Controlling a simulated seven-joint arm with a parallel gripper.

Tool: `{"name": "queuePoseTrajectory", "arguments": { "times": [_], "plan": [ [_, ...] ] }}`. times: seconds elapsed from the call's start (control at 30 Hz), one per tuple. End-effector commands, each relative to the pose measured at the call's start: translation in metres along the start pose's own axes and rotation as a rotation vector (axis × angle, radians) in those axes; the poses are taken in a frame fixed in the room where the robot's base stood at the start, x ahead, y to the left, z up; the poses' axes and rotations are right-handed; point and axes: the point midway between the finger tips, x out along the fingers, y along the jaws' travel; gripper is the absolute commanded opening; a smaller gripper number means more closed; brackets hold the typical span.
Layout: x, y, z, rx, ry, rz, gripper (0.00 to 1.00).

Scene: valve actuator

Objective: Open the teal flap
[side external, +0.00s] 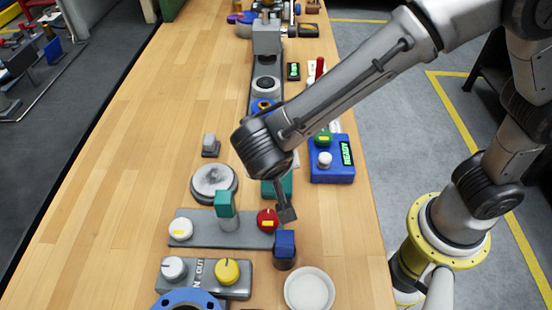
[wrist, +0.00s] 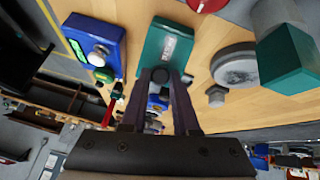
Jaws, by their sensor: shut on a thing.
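In the side view the teal box (side external: 280,188) is partly hidden behind my wrist. My gripper's two dark fingers are closed around a small grey round part (wrist: 160,74) at the teal box's near edge. It looks like a knob or handle, mostly covered by the fingers. In the side view my gripper (side external: 286,213) is pointed down and small. I cannot make out a separate flap edge or its angle.
A teal block on a grey post (side external: 224,204) stands close by, left of my gripper. A red knob (side external: 268,219), a blue-topped post (side external: 285,246) and a white dish (side external: 309,289) are near. A blue READY box (side external: 331,162) is to the right. The table's left side is clear.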

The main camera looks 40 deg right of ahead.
Motion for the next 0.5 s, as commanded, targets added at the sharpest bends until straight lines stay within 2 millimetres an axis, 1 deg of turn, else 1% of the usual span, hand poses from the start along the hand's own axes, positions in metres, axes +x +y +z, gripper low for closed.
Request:
{"name": "queuePoseTrajectory", "arguments": {
  "times": [0.03, 0.2, 0.5],
  "plan": [
    [-0.0038, -0.0015, 0.0024, 0.0, 0.034, 0.002, 0.0],
    [-0.0079, -0.0024, 0.0076, 0.008, 0.124, 0.024, 0.0],
    [-0.0112, -0.003, 0.0121, 0.017, 0.201, 0.041, 0.0]
  ]
}}
